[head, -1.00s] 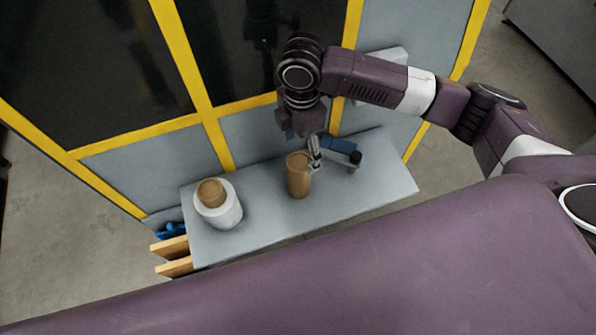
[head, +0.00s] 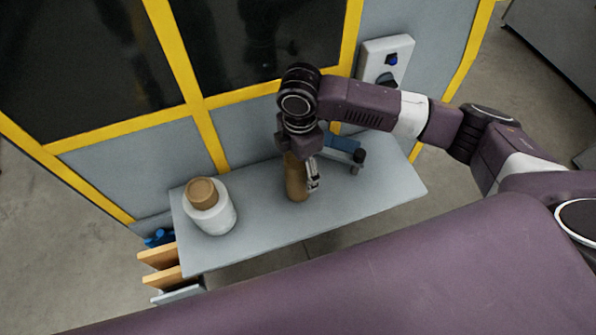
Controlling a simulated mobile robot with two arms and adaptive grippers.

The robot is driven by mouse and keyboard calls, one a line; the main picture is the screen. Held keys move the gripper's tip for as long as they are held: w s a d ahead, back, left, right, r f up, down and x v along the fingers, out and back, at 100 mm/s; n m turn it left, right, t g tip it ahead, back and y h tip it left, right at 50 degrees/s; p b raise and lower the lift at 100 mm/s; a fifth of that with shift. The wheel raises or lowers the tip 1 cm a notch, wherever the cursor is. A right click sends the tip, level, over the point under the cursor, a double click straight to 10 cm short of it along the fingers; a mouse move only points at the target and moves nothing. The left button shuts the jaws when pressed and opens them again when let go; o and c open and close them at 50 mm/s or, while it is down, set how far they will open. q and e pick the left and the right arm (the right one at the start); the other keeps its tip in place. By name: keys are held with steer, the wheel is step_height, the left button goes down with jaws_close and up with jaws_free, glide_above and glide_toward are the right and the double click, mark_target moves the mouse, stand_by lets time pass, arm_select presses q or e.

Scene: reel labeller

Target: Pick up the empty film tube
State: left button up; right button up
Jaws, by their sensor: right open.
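The empty film tube is a brown cardboard cylinder (head: 295,182) standing upright near the middle of the grey shelf (head: 252,235). My right gripper (head: 308,180) is over the tube, pointing down. One finger shows along the tube's right side. The wrist hides the tube's top, and the other finger is hidden. The jaws are open; whether a finger touches the tube I cannot tell. A white film roll (head: 213,217) with a brown core (head: 201,192) sticking out stands at the shelf's left end. My left gripper is not in view.
A blue and dark tool (head: 343,147) lies on the shelf right of the tube, close to my gripper. Behind is a machine wall with yellow frames (head: 207,135) and a control box (head: 386,60). Wooden boards (head: 158,256) stand at the shelf's left end. The shelf's right front is clear.

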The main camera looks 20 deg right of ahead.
step_height(320, 180, down, 4)
steer(key=shift+w+a+f+p, duration=0.15)
steer(key=shift+f+p, duration=0.1)
steer(key=shift+p, duration=0.55)
steer(key=shift+f, duration=0.4)
steer(key=shift+c, duration=0.2)
steer(key=c, duration=1.3)
steer(key=shift+r, duration=0.15)
steer(key=shift+c, duration=0.2)
step_height(320, 180, up, 27)
steer(key=p, duration=0.5)
steer(key=shift+p, duration=0.35)
